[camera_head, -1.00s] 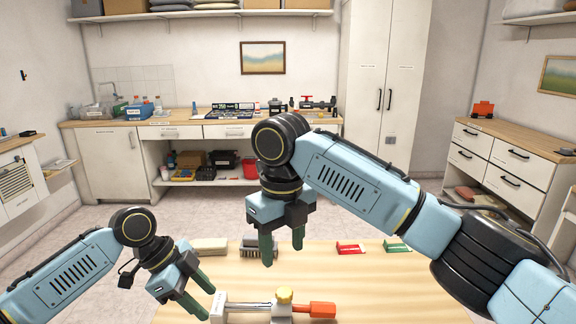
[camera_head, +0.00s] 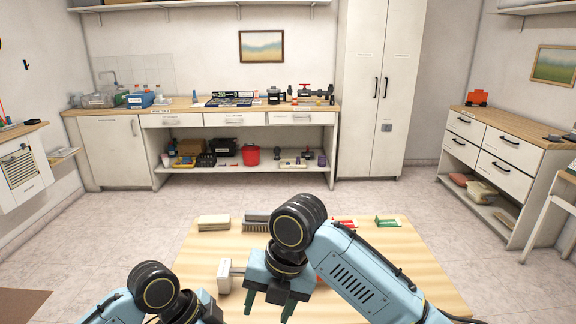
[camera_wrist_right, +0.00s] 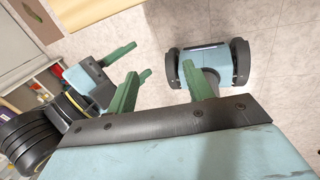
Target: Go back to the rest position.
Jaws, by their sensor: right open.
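My right gripper (camera_head: 268,305) is in front of the near table, pointing down, open with nothing between its green fingers. Its fingers also show in the right wrist view (camera_wrist_right: 160,88), with floor beyond them. My left gripper (camera_head: 208,308) is at the bottom edge of the head view, its fingers mostly cut off. In the right wrist view the left gripper (camera_wrist_right: 132,62) shows at upper left, its two green fingers apart and empty, one partly behind a right finger.
The wooden table (camera_head: 420,270) holds a pale block (camera_head: 214,223), a brush (camera_head: 256,221), a red item (camera_head: 345,223), a green item (camera_head: 388,222) and a white-ended tool (camera_head: 225,276), partly hidden by my right arm. Open floor (camera_head: 120,215) lies left of the table.

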